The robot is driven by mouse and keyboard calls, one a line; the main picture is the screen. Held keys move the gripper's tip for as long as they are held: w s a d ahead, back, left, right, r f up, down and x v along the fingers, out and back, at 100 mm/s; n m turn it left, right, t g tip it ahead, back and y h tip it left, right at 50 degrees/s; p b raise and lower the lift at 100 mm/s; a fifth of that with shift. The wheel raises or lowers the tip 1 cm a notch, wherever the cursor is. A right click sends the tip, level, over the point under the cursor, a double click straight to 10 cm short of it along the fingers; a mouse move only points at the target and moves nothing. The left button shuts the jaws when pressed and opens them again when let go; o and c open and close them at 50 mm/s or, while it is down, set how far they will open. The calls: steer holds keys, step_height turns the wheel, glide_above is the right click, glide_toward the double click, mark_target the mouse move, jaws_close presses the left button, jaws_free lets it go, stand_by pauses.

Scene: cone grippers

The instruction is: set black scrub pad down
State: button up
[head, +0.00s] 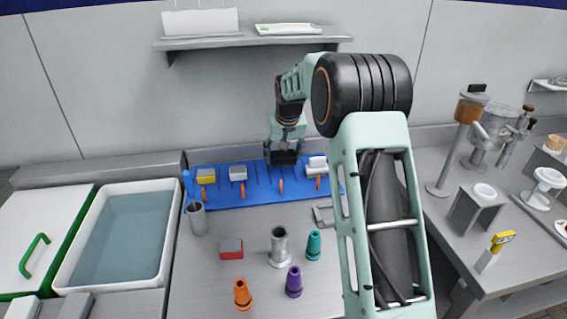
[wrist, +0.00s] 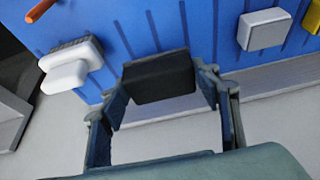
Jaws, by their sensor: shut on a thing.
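The black scrub pad (wrist: 158,78) sits between the two fingers of my gripper (wrist: 163,90) in the wrist view. The fingers are shut on its sides. In the head view my gripper (head: 285,150) is over the middle of the blue rack (head: 262,197), with the dark pad under it. Whether the pad touches the rack cannot be told. On the rack, a yellow-and-grey pad (head: 205,177) and a white-and-grey pad (head: 238,173) lie left of my gripper, and a white brush-like pad (head: 317,162) lies to its right.
Orange pegs stick up along the rack. A red-and-grey pad (head: 231,249), a metal holder (head: 279,248) and orange, purple and teal cones (head: 313,244) stand in front. A metal cup (head: 196,218) and water basin (head: 119,235) are left. A shelf (head: 250,40) hangs above.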

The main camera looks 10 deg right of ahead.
mark_target(284, 163)
steer(key=shift+w+d+f, duration=0.1)
steer(key=shift+f, duration=1.55)
steer(key=shift+f, duration=0.1)
steer(key=shift+f, duration=0.15)
steer(key=o, duration=0.9)
steer(key=shift+c, duration=0.2)
steer(key=shift+r, duration=0.55)
steer(key=v, duration=1.1)
steer(key=shift+s+r, duration=0.2)
